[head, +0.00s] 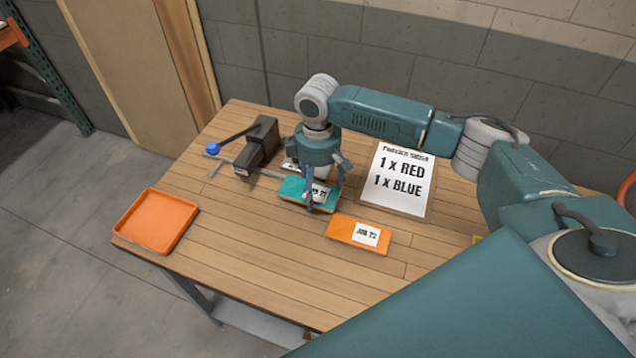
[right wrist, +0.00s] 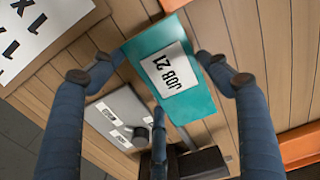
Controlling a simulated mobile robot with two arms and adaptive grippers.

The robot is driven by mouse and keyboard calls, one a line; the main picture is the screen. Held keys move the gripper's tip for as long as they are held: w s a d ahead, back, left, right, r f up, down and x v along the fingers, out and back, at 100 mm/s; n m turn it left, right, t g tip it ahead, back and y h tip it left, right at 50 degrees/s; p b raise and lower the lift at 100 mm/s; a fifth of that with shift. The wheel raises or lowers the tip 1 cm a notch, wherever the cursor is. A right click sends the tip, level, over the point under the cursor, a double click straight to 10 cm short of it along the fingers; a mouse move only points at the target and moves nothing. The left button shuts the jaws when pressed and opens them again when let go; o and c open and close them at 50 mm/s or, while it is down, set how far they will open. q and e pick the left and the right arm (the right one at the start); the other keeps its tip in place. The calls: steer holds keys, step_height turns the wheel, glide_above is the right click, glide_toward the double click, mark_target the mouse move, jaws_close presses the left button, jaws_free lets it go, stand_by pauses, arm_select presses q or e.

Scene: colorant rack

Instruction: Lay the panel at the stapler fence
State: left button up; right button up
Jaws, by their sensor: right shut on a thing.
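The teal panel (head: 292,189) with a white job label lies between the fingers of my right gripper (head: 325,197), which is shut on it. The panel also shows in the right wrist view (right wrist: 150,48), with a finger at either side. It is at or just above the table; I cannot tell if it touches. The dark stapler (head: 258,146), with a lever ending in a blue knob, stands just left of the panel. It shows in the right wrist view (right wrist: 203,163) at the bottom. A grey plate (right wrist: 118,104) with white labels lies beside it, partly hidden by my gripper. My left gripper is out of view.
An orange panel (head: 343,228) with a white label lies in front of the teal one, to the right. An empty orange tray (head: 157,222) sits at the table's left edge. The table's (head: 245,270) front is clear.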

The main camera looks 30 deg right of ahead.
steer(key=shift+f, duration=0.3)
steer(key=o, duration=1.2)
steer(key=shift+r, duration=0.15)
step_height(320, 180, up, 13)
steer(key=b, duration=0.2)
steer(key=shift+f+b, duration=0.2)
steer(key=shift+b, duration=0.2)
